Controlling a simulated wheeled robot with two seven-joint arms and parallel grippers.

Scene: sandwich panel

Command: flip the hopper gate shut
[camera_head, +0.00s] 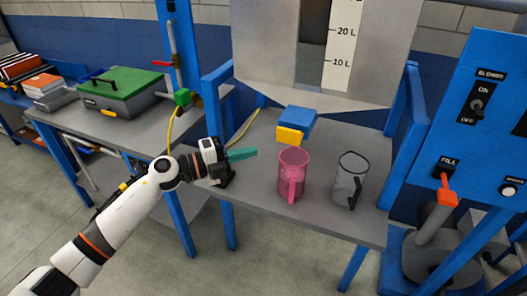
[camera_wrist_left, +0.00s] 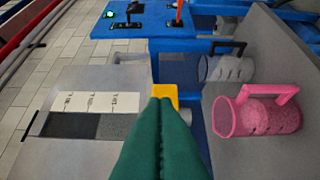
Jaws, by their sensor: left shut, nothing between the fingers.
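The hopper (camera_head: 270,75) is a grey body with a litre scale. Under its lower edge sits a blue block (camera_head: 299,119) with a yellow tab (camera_head: 289,135), which looks like the gate; whether it stands open or shut I cannot tell. My left gripper (camera_head: 254,152) has its teal fingers shut and empty, to the left of the yellow tab and a little lower in the picture. In the left wrist view the closed fingers (camera_wrist_left: 162,102) point at the yellow tab (camera_wrist_left: 166,91) and partly cover it. My right gripper is out of view.
A pink jug (camera_head: 293,172) and a clear grey jug (camera_head: 347,183) stand on the grey bench (camera_head: 330,220) below the hopper. A blue control panel (camera_head: 490,125) with switches is at the right. A green-lidded case (camera_head: 117,83) lies on the left table.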

